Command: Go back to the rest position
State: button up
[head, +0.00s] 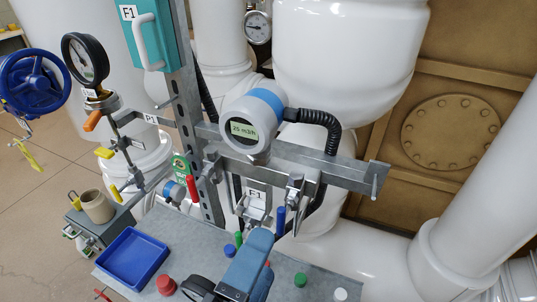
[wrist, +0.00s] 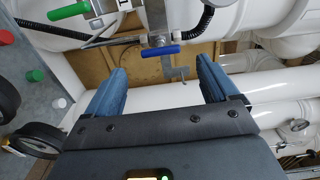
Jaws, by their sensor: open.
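My gripper (head: 258,240) reaches up from the bottom edge of the head view, over the grey bench and just below the valve handles. In the wrist view its two blue fingers (wrist: 160,75) stand wide apart with nothing held between them. A blue-handled valve (wrist: 161,51) shows beyond the gap, apart from the fingers. In the head view a blue handle (head: 280,221) hangs below the metal rail, close to the right of the gripper. A green handle (wrist: 70,11) lies at the upper left of the wrist view.
The grey bench (head: 335,286) carries a blue tray (head: 132,257), a red cap (head: 166,285) and a green cap (head: 300,279). A flow meter (head: 243,130) and metal rail (head: 345,176) stand above. White pipes (head: 480,170) fill the right. Open floor (head: 28,185) lies left.

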jog(key=shift+d, duration=0.15)
jog(key=s+d+r+n+t, duration=0.1)
jog(key=s+d+n+t, duration=0.25)
jog(key=d, duration=0.55)
jog(key=s+d+r+n+t, duration=0.1)
jog(key=s+d+n+t, duration=0.1)
jog(key=s+d+n, duration=0.45)
jog(key=s+d+f+n+g+y, duration=0.6)
jog(key=s+d+f+n+g, duration=0.1)
jog(key=s+n, duration=0.4)
jog(key=shift+s+d+f+n+g, duration=0.25)
jog(key=shift+d+f+n+g, duration=0.15)
jog(key=shift+d+f, duration=0.3)
